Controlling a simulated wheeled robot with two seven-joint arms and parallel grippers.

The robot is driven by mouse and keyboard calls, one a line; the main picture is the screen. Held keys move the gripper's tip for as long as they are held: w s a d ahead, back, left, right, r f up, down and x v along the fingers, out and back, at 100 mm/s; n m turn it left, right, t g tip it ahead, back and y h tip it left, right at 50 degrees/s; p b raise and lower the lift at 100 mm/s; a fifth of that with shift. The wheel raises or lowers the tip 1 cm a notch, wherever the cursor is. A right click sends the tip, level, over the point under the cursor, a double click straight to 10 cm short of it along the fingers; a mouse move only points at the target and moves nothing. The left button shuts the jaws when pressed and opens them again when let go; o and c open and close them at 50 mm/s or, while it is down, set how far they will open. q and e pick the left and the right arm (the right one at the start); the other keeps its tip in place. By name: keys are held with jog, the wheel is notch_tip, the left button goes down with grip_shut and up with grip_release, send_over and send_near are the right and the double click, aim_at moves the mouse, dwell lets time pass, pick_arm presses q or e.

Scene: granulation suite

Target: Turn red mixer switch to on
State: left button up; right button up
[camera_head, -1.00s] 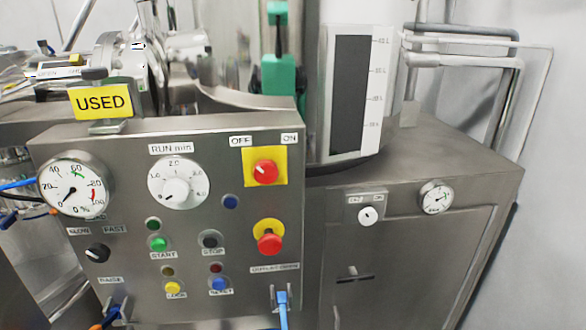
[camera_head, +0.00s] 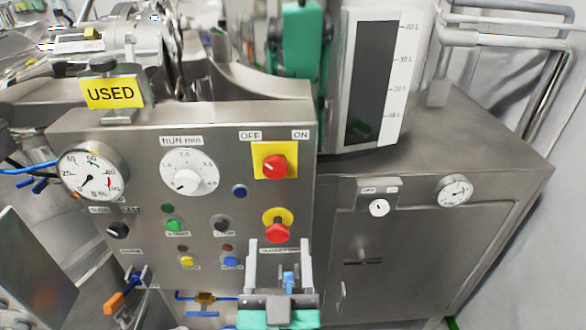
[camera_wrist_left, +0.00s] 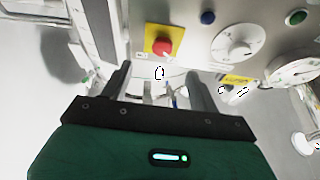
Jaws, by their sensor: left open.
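The red mixer switch (camera_head: 275,166) sits on a yellow square plate at the upper right of the steel control panel (camera_head: 140,150). OFF is labelled above it at the left and ON at the right. Its pale pointer mark is toward the left, OFF side. My left gripper (camera_head: 279,250) is open and empty, fingers pointing up, below the switch and in front of the panel's lower right. In the left wrist view the switch (camera_wrist_left: 161,47) shows just beyond and between the open fingertips (camera_wrist_left: 158,75). My right gripper is not in view.
A red emergency stop knob (camera_head: 277,231) on a yellow disc lies between the switch and my left fingers. The RUN min dial (camera_head: 189,172) and several buttons are to the left. A steel cabinet (camera_head: 430,240) stands at the right. A USED sign (camera_head: 113,93) tops the panel.

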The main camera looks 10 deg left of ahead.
aim_at(275, 173)
pick_arm(q)
jog(key=p+x, duration=0.3)
jog(key=x, duration=0.1)
jog(key=r+p+x, duration=0.1)
jog(key=p+x, duration=0.2)
jog(key=x, duration=0.1)
jog(key=p+x, duration=0.3)
jog(key=x, duration=0.1)
jog(key=shift+a+r, duration=0.3)
jog(key=shift+a, duration=0.05)
jog(key=shift+w+a+r+p, duration=0.1)
jog(key=shift+w+a+p, duration=0.1)
jog(key=shift+w+p, duration=0.2)
jog(key=shift+w, duration=0.1)
jog(key=c, duration=1)
